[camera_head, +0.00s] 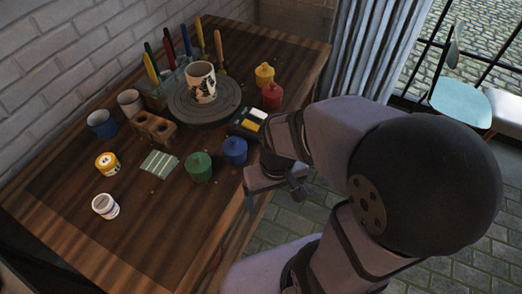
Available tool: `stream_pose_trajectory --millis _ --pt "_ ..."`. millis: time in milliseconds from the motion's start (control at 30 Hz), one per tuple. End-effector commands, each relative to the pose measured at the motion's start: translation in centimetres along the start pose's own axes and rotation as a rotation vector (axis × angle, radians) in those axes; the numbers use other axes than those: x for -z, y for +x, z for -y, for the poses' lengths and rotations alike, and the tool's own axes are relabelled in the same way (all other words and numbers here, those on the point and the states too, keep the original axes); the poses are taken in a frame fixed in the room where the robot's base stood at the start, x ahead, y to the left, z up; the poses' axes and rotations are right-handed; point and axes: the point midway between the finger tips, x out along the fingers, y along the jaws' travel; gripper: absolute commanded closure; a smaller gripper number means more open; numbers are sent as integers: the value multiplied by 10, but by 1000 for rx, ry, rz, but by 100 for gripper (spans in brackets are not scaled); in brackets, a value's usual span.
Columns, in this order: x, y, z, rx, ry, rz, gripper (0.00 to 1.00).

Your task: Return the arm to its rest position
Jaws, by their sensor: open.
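My arm comes in from the lower right and bends back toward the table's right edge. My gripper (298,190) is small and dark in the head view, at the end of the folded arm, just off the table's front right edge. It is open and I see nothing held in it, though its fingers are partly hard to make out. The wooden table (105,245) carries the painting things. A painted cup (201,82) stands upright on a round dark turntable (232,100), apart from my gripper.
Blue (235,151), green (199,167), red (271,96) and yellow (264,76) lidded pots stand near my arm. A palette box (247,121) lies by the wrist. Paved floor (490,262) lies right.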

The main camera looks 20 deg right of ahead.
Motion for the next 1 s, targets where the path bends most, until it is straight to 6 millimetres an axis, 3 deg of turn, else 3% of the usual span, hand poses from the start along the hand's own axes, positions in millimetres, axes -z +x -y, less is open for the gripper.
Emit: stream_pose_trajectory --millis 167,633,800,1000 --pt "0 -20 0 -1 -2 0 16" --pt "0 -119 0 -1 -5 0 16" --pt "0 -131 0 -1 -6 0 16" --pt "0 -126 0 -1 -6 1 16"
